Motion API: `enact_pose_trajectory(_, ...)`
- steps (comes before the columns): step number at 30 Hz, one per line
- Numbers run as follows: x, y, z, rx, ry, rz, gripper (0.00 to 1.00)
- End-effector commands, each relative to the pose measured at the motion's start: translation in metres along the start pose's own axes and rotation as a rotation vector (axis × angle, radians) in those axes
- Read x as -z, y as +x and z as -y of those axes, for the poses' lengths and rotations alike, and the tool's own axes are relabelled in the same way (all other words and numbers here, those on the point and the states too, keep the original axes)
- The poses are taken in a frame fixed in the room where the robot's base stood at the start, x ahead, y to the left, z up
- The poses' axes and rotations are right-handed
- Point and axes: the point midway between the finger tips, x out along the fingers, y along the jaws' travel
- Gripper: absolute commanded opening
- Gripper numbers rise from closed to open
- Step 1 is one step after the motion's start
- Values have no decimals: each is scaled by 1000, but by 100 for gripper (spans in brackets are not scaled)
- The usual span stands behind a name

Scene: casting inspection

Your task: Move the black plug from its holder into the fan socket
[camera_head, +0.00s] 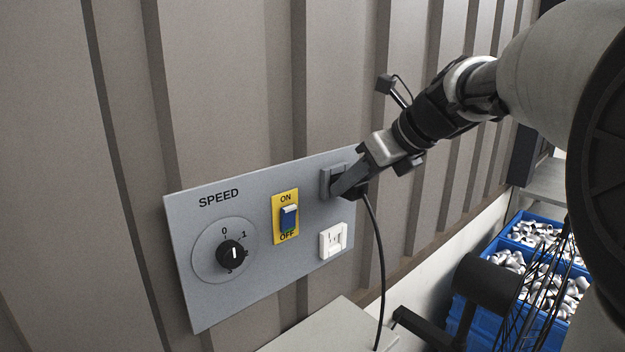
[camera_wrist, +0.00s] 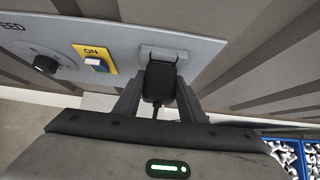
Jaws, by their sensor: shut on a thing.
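The black plug (camera_wrist: 159,82) is between the fingers of my gripper (camera_wrist: 158,98) in the wrist view, with its cable trailing down. The plug is at the grey holder (camera_wrist: 163,52) on the upper right of the panel; I cannot tell if it is still seated in it. In the head view my gripper (camera_head: 352,186) is shut at the grey holder (camera_head: 331,180) and mostly hides the plug. The black cable (camera_head: 380,260) hangs down from there. The white socket (camera_head: 333,241) is on the panel below the holder, and nothing is in it.
The grey panel (camera_head: 215,294) carries a SPEED dial (camera_head: 231,254) and a blue ON/OFF switch (camera_head: 289,217). A pale surface (camera_head: 330,330) lies below. Blue crates (camera_head: 462,310) of metal parts stand at the right. The corrugated wall is behind the panel.

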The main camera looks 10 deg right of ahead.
Motion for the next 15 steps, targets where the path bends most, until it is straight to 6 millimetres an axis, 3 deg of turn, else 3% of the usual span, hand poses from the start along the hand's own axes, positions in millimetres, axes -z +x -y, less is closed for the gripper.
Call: enact_pose_trajectory(15,15,-15,1,1,1,-1,10)
